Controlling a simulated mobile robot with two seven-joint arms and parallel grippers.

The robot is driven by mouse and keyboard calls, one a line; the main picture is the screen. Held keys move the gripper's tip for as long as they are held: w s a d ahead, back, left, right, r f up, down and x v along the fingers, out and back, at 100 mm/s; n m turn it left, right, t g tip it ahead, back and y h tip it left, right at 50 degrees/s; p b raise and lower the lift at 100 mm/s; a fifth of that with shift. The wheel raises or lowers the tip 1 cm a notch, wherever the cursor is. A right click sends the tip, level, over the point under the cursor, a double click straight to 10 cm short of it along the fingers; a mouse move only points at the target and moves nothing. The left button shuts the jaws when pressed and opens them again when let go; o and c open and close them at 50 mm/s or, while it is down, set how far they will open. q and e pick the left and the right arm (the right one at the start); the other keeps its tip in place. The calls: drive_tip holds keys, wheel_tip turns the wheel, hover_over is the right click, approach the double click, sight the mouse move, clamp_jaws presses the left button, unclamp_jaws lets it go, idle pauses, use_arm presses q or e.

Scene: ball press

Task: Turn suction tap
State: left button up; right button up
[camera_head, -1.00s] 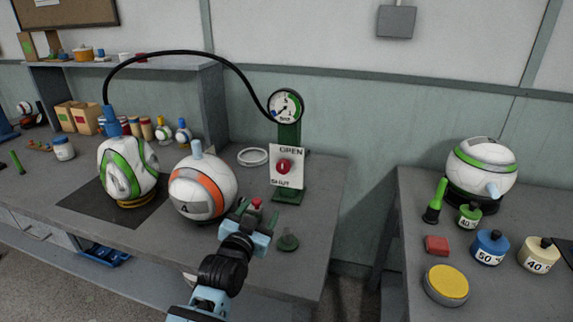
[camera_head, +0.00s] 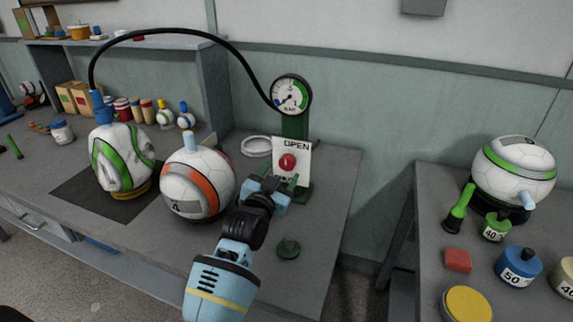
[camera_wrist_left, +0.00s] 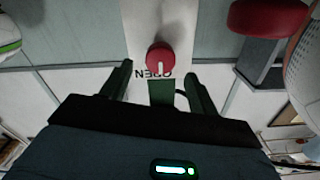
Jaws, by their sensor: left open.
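The red round suction tap (camera_head: 288,161) sits on a white panel marked OPEN at the top (camera_head: 297,146), on a green post. The panel's lower lettering is partly hidden by my gripper. My left gripper (camera_head: 274,187) is just in front of and below the tap, open and empty. In the left wrist view, the tap (camera_wrist_left: 160,57) lies ahead between the two open fingers (camera_wrist_left: 158,74), apart from both. A pale mark shows on its side towards the upside-down OPEN lettering. The round gauge (camera_head: 291,95) tops the post. My right gripper is not in view.
A ball with orange bands (camera_head: 200,183) stands close left of my left arm. A dented green-striped ball (camera_head: 122,160) joins a black hose (camera_head: 170,33) to the gauge. A second bench stands right, beyond a gap.

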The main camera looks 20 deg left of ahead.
sight(286, 165)
use_arm(q)
drive_tip(key=shift+w, duration=2.6)
drive_tip(key=c, duration=1)
